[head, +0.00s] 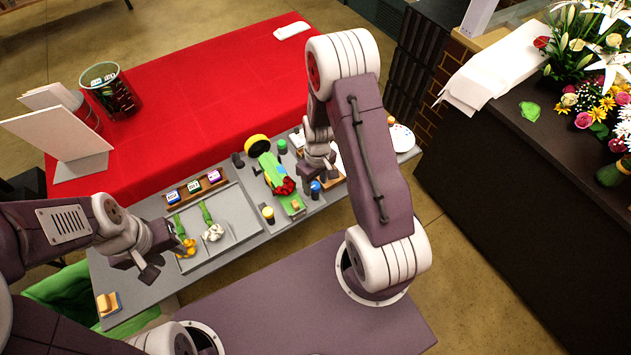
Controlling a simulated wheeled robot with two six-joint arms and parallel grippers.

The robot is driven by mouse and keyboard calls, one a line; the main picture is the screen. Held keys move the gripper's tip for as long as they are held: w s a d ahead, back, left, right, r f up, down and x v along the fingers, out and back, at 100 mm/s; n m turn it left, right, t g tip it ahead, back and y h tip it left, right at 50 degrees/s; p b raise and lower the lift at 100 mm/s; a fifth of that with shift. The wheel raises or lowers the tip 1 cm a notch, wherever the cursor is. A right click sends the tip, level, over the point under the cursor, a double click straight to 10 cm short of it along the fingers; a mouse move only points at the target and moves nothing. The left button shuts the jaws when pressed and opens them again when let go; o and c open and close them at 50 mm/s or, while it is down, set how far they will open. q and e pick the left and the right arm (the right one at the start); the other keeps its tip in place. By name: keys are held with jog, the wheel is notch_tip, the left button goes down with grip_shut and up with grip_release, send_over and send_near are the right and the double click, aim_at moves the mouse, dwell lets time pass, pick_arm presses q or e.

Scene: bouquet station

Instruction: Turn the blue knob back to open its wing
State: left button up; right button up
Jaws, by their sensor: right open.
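The blue knob (315,187) stands on the grey station board (240,262), right of a green wrap (277,178) with red flowers in it. A yellow knob (267,212) and a green knob (282,146) stand nearby. My right gripper (328,176) is open just above and beside the blue knob; its fingertips are small and partly hidden by my arm, so contact cannot be told. The wing's exact position is unclear.
A red-covered table (200,110) lies behind. A dark counter with flowers (540,150) stands at right.

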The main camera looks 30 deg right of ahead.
jog(key=shift+w, duration=0.1)
jog(key=shift+c, duration=0.9)
grip_shut()
jog(key=m+p, duration=0.1)
jog(key=m, duration=0.4)
jog(key=shift+r, duration=0.1)
jog(key=m+p, duration=0.1)
jog(key=m, duration=0.2)
jog(key=shift+m, duration=0.3)
jog(key=m+p, duration=0.3)
jog(key=m, duration=0.2)
jog(key=shift+m+p, duration=0.65)
jog(key=shift+m, duration=1.65)
